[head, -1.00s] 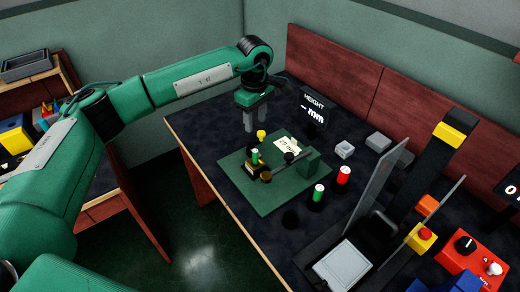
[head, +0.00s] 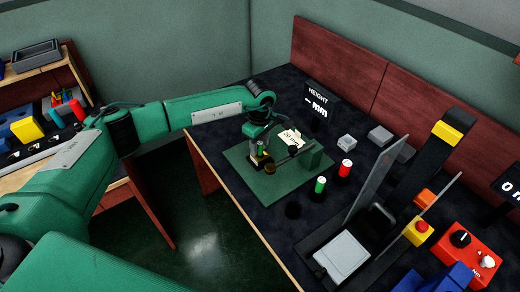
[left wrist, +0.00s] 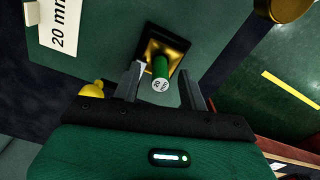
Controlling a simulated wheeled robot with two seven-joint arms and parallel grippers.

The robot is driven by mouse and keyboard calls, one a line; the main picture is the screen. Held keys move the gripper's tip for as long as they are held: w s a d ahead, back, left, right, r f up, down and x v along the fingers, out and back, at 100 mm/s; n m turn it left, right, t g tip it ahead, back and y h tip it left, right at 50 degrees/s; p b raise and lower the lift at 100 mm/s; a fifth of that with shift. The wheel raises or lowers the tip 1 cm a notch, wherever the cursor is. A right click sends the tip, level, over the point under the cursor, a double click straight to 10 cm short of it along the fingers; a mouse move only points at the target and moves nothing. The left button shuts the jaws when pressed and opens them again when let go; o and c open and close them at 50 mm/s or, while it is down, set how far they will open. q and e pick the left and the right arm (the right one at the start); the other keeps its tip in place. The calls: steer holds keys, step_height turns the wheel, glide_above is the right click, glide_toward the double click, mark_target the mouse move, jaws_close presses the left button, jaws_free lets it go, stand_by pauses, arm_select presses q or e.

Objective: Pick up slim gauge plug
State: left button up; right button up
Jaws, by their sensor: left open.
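The slim gauge plug, a green cylinder with a pale end marked 20, stands in a small black and brass holder (left wrist: 182,44) on the green mat (head: 280,190). The plug (left wrist: 161,68) shows well in the left wrist view and only as a small green piece in the head view (head: 261,148). My left gripper (left wrist: 160,73) is open, with one finger on each side of the plug. I cannot tell whether either finger touches it. In the head view my left gripper (head: 257,143) is over the holder and partly hides it. My right gripper is not in view.
A yellow knob (left wrist: 95,90) is near my left finger. A height display (head: 316,104) stands behind.

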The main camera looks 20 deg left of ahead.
arm_select(q)
steer(key=shift+f, duration=0.2)
jaws_close()
steer(key=shift+r, duration=0.2)
